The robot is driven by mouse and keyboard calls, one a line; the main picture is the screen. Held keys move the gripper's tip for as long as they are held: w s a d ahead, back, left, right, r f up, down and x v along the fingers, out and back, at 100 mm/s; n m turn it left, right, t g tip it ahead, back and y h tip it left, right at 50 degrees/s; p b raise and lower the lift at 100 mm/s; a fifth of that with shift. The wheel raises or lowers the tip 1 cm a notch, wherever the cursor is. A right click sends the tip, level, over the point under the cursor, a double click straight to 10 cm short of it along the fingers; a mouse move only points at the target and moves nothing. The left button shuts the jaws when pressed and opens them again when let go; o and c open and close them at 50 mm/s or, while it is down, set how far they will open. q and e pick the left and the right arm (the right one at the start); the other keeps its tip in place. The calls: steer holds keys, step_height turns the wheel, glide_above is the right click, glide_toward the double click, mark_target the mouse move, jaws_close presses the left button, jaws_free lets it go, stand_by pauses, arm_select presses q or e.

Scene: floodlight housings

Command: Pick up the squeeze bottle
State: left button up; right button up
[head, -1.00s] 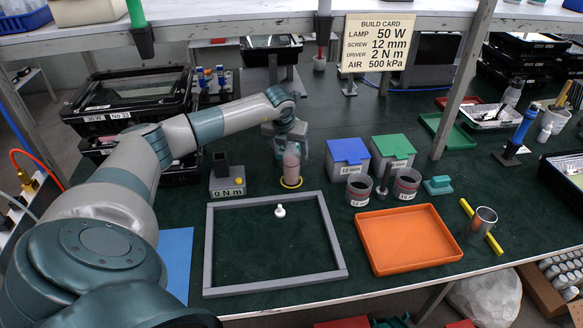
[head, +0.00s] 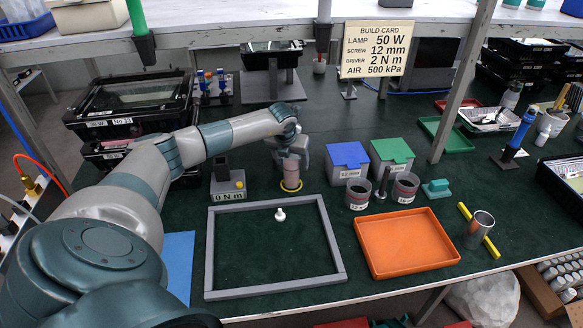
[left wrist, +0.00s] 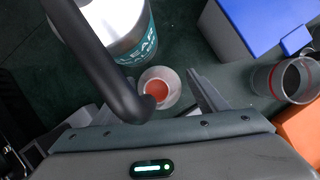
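The squeeze bottle (head: 291,176), pinkish with a pale top, stands upright in a yellow ring on the dark green bench top. In the left wrist view a pale round bottle with a reddish middle (left wrist: 172,84) shows from above, partly covered by a dark curved tube. My left gripper (head: 285,155) is at the bottle's upper part in the head view. Its fingers (left wrist: 150,100) stand apart in the left wrist view, with a gap to the bottle on the right side. Contact on the other side is hidden. My right gripper is not in view.
A "0 N m" block (head: 228,187) stands left of the bottle. Blue (head: 348,154) and green (head: 391,151) lidded bins and two grey cups stand to the right. A grey frame (head: 210,245) with a small white piece (head: 280,214) and an orange tray (head: 407,269) lie nearer.

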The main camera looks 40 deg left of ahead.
arm_select(q)
steer(key=c, duration=1.5)
jaws_close()
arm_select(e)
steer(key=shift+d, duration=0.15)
arm_select(q)
steer(key=shift+w+r, duration=0.1)
steer(key=shift+r, duration=0.1)
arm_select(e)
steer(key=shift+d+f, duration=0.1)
